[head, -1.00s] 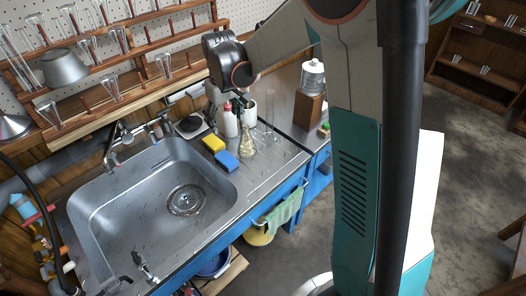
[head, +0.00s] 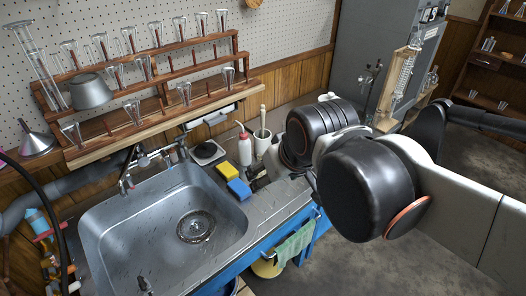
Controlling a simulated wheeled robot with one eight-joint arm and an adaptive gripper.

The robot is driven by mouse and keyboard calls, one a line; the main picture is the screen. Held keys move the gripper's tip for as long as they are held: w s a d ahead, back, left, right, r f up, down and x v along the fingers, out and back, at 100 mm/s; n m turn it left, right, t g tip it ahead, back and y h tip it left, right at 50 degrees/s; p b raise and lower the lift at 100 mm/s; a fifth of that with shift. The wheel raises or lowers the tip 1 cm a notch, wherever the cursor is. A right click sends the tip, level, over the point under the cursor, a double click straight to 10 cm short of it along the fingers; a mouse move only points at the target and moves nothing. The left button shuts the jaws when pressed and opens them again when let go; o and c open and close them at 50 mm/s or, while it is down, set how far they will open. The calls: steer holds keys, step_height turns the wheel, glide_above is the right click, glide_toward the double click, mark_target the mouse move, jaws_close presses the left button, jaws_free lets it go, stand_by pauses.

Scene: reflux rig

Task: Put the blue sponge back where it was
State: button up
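The blue sponge (head: 239,190) lies on the counter just right of the sink (head: 165,235). The yellow sponge (head: 227,171) lies right behind it, close against it or nearly so. My gripper (head: 259,180) is just right of the blue sponge, low over the counter. My dark wrist and arm cover most of it, so I cannot tell whether its fingers are open or shut. The blue sponge appears to rest on the counter, apart from my gripper.
A black-topped device (head: 207,152) sits behind the sponges. A glassware rack (head: 160,115) hangs above. My arm hides the counter's right part.

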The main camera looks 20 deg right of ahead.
steer(key=shift+s+f+t, duration=0.2)
steer(key=shift+s+f, duration=0.05)
steer(key=shift+s, duration=0.5)
steer(key=shift+s+f+t, duration=0.2)
steer(key=shift+s+f, duration=0.05)
steer(key=shift+s, duration=0.45)
